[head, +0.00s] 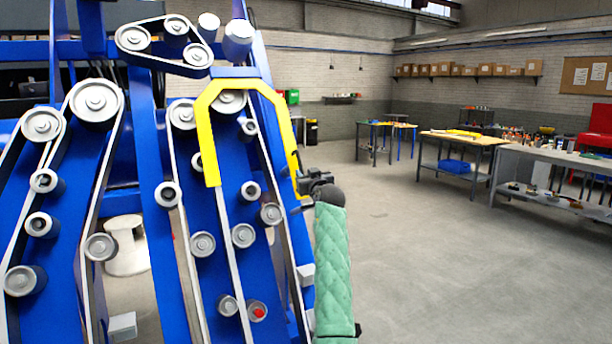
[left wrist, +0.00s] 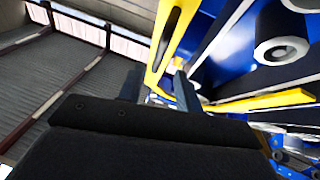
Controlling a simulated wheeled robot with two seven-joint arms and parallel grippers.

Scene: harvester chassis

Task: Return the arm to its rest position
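My left gripper (head: 304,188) is beside the right edge of the blue harvester chassis (head: 222,240), close to a yellow guard bar (head: 206,140). The arm behind it has a green quilted sleeve. My right gripper is in neither view.
The chassis fills the left side, with pulleys, belts and a red-centred roller (head: 257,312). Open concrete floor (head: 430,260) lies to the right. A wooden-topped workbench (head: 465,138) and a grey bench (head: 560,160) with parts stand farther back.

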